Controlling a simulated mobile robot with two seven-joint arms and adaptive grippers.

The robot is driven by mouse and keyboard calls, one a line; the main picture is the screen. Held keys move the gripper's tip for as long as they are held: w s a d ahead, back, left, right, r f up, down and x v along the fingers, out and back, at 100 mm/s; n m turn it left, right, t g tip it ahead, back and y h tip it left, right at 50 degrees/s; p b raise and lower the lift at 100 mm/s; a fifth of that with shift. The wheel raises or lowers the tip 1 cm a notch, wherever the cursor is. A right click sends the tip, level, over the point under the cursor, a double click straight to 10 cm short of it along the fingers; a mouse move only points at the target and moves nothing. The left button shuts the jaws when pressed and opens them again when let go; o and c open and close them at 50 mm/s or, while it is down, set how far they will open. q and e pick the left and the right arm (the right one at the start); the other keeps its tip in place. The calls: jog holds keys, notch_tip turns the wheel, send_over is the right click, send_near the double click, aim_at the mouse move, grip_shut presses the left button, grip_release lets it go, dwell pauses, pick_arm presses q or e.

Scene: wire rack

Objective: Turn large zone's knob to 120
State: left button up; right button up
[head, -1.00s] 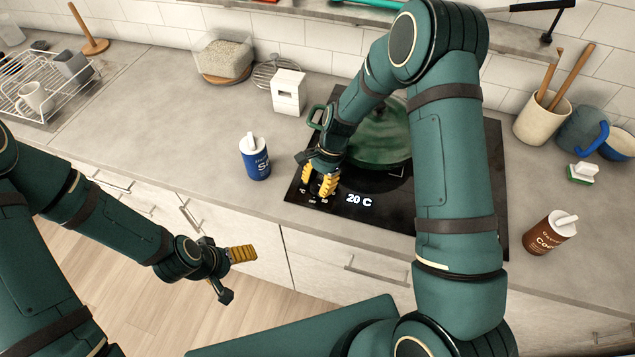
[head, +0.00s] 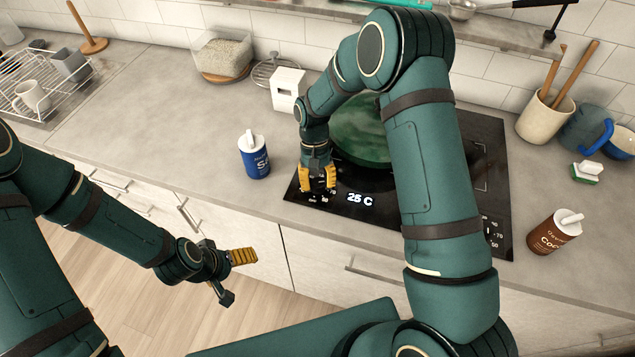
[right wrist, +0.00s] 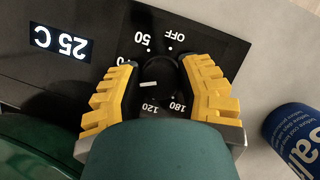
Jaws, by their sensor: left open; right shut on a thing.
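The black cooktop (head: 470,190) is set in the counter, and its display (head: 359,199) reads 25 C. My right gripper (head: 317,188) is at the cooktop's front left corner, shut on a black knob. In the right wrist view the knob (right wrist: 157,84) sits between the yellow fingers of the gripper (right wrist: 160,82). The dial marks OFF, 50, 120 and 180 show around it, and another mark is partly covered by a finger. A white line on the knob points toward the left of that view. My left gripper (head: 236,275) is open and empty, in front of the counter.
A green pan (head: 362,135) stands on the cooktop behind my right gripper, partly hidden by my arm. A blue salt container (head: 253,158) stands left of the cooktop and a brown cocoa container (head: 553,234) right of it.

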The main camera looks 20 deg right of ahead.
jog(key=n+h, duration=0.1)
jog(key=n, duration=0.2)
jog(key=n+h+b, duration=0.1)
jog(key=n, duration=0.2)
jog(key=shift+s+f+n+h, duration=0.1)
jog(key=shift+n+h, duration=0.2)
jog(key=n+t+h, duration=0.1)
jog(key=n, duration=0.5)
jog(key=shift+t+h+b, duration=0.4)
jog(key=o, duration=1.2)
jog(key=v, duration=1.2)
jog(key=shift+s, duration=0.1)
